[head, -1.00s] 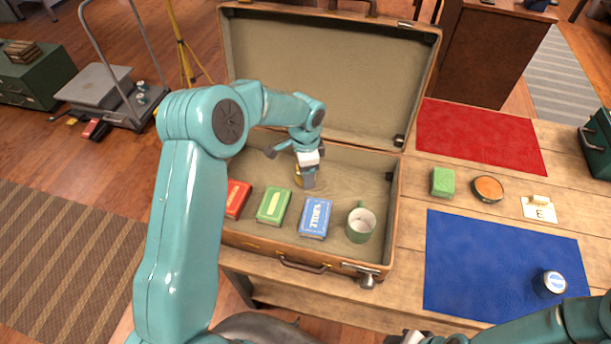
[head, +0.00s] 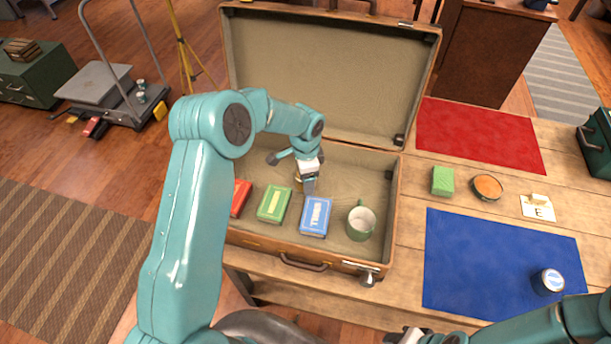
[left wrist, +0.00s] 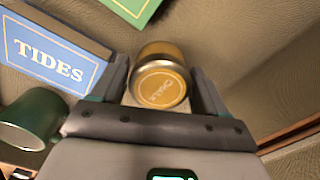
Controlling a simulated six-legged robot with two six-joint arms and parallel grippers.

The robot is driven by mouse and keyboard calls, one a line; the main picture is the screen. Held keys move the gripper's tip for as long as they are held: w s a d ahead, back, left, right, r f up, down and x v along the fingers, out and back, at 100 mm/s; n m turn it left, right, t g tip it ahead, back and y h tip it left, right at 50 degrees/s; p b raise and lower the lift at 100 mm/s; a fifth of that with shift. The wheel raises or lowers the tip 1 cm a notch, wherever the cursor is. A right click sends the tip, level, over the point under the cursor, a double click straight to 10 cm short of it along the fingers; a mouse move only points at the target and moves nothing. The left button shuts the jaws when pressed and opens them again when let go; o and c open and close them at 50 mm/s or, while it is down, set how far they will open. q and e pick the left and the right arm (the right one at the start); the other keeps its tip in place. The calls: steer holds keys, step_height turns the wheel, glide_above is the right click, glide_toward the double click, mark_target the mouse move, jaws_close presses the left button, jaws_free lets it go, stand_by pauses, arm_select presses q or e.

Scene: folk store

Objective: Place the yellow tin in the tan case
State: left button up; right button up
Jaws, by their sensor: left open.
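The yellow tin (left wrist: 160,78) is between the two spread fingers of my left gripper (left wrist: 162,92) in the left wrist view, with its labelled lid facing the camera. The fingers stand apart from its sides. In the head view my left gripper (head: 295,174) is low inside the open tan case (head: 393,215), behind the books, and hides most of the tin (head: 298,184). The tin appears to be on the case floor.
In the case are a red book (head: 240,198), a green book (head: 274,204), a blue book (head: 315,216) and a green mug (head: 361,221).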

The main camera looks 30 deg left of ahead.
arm_select(q)
step_height(320, 180, up, 12)
steer(key=b, duration=0.2)
steer(key=shift+f, duration=0.1)
steer(key=shift+s, duration=0.1)
stand_by(0.4)
